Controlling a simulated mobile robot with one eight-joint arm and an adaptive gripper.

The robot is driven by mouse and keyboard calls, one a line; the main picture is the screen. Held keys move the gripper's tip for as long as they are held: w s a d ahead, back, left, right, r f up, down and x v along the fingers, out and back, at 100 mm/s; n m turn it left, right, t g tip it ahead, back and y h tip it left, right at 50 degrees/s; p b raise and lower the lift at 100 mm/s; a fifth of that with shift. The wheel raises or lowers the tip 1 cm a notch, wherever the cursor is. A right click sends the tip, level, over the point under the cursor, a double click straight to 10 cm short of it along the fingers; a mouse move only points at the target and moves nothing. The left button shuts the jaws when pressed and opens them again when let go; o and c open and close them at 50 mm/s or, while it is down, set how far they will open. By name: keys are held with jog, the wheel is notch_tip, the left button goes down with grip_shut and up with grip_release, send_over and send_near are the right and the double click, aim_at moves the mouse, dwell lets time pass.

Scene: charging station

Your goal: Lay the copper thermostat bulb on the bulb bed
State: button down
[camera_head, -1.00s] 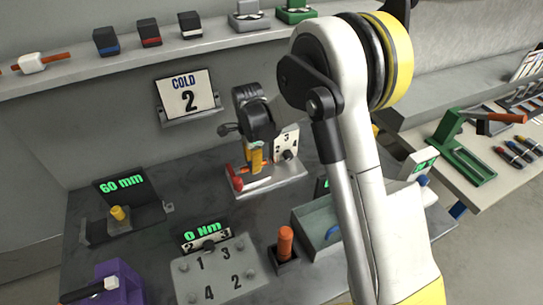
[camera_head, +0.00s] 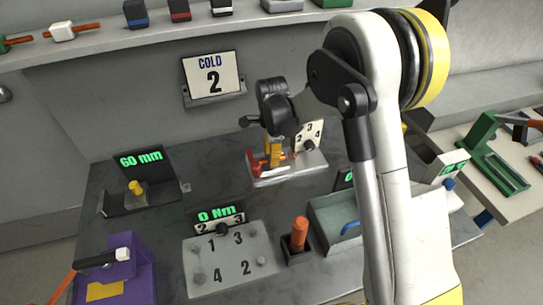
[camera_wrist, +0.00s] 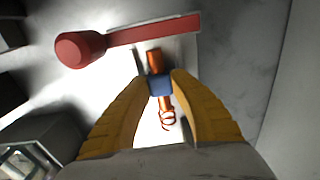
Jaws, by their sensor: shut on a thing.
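The copper thermostat bulb (camera_wrist: 155,60) has a blue band and a coiled copper tail in the wrist view. My gripper (camera_wrist: 160,88) has its yellow fingers shut on the blue band. In the head view my gripper (camera_head: 273,152) is low over a pale fixture plate (camera_head: 300,174) with a numbered dial card. A red lever with a round knob (camera_wrist: 80,49) lies across, beyond the bulb's front end. The bulb bed is not clearly seen; whether the bulb touches the surface below, I cannot tell.
A sign reading COLD 2 (camera_head: 212,75) stands behind. A numbered plate (camera_head: 232,262), an orange peg in a black holder (camera_head: 299,234) and a grey-green tray (camera_head: 325,208) stand nearer. A 60 mm gauge (camera_head: 140,163) is at left. Dark bench lies between.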

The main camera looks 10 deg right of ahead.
jog(key=shift+f, duration=0.2)
jog(key=c, duration=1.2)
grip_release()
jog(key=shift+o, duration=0.2)
notch_tip(320, 180, up, 12)
jog(key=s+d+r+n+t, duration=0.2)
jog(key=s+d+r+n, duration=0.2)
jog(key=s+r, duration=0.25)
jog(key=s+d+r+n+t, duration=0.1)
jog(key=s+d+n, duration=0.3)
jog(key=s, duration=0.5)
jog(key=s+d+r+n+t, duration=0.1)
jog(key=s+d+n+t, duration=0.3)
jog(key=s+n, duration=0.3)
jog(key=shift+s+d+r+n, duration=0.25)
jog(key=shift+s+n, duration=0.15)
jog(key=shift+s, duration=0.7)
